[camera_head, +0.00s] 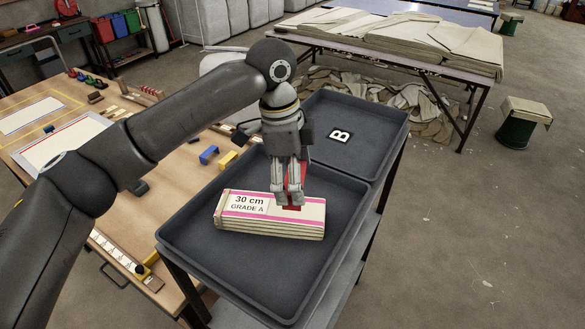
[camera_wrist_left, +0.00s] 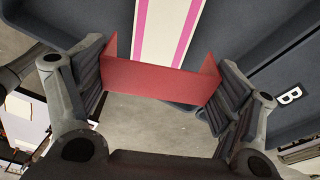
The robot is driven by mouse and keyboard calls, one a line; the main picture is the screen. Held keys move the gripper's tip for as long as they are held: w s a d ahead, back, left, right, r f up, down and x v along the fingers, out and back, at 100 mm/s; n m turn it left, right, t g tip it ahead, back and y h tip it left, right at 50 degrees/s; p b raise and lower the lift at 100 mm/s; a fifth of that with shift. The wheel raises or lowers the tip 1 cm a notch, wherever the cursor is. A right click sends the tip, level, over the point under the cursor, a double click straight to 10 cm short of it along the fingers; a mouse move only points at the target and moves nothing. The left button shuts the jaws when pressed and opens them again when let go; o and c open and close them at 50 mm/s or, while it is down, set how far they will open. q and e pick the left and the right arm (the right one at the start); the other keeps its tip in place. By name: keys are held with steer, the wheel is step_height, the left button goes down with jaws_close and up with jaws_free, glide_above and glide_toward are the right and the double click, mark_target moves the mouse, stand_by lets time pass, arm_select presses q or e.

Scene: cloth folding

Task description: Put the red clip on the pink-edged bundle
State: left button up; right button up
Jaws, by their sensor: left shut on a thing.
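The pink-edged bundle (camera_head: 250,228), a flat cream stack with pink stripes and a label reading "30 cm GRADE A", lies in the front compartment of the dark tray (camera_head: 215,280). My left gripper (camera_head: 289,198) points down over the bundle's right part, shut on the red clip (camera_head: 291,208). In the left wrist view the clip (camera_wrist_left: 160,82) spans between the two fingers, its sides bent up like a channel. The bundle's striped top (camera_wrist_left: 180,25) shows beyond it. I cannot tell whether the clip touches or grips the bundle. My right gripper is not in view.
A blue clip (camera_head: 208,155) and a yellow clip (camera_head: 228,160) lie on the wooden table (camera_head: 185,190) left of the tray. The back compartment, marked B (camera_head: 340,136), looks empty. A cloth-laden table (camera_head: 420,60) stands behind. Open floor lies to the right.

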arm_select(q)
steer(key=shift+s+f, duration=0.15)
steer(key=shift+f, duration=0.45)
steer(key=shift+w+f, duration=0.2)
steer(key=shift+f, duration=2.85)
steer(key=shift+f+b, duration=0.35)
steer(key=shift+f, duration=0.45)
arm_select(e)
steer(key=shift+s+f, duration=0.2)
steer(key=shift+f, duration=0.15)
